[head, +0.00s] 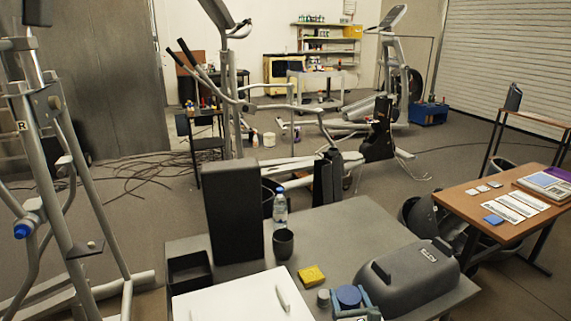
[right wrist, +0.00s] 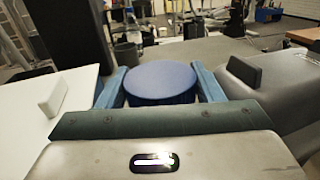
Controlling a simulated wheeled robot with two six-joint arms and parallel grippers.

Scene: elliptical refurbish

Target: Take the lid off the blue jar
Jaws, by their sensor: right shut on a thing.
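The blue jar shows as a round, dark blue lid (head: 348,295) near the front edge of the grey table in the head view. In the right wrist view the flat top of the lid (right wrist: 160,77) fills the middle. My right gripper (head: 349,298) has its blue-grey fingers on both sides of the lid and is shut on it. The fingers also show in the right wrist view (right wrist: 159,82). The jar's body under the lid is hidden, so I cannot tell whether lid and jar are apart. My left gripper is not in view.
A small grey container (head: 323,298) and a yellow sponge (head: 312,275) are left of the jar. A dark grey case (head: 410,278) stands close on the right.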

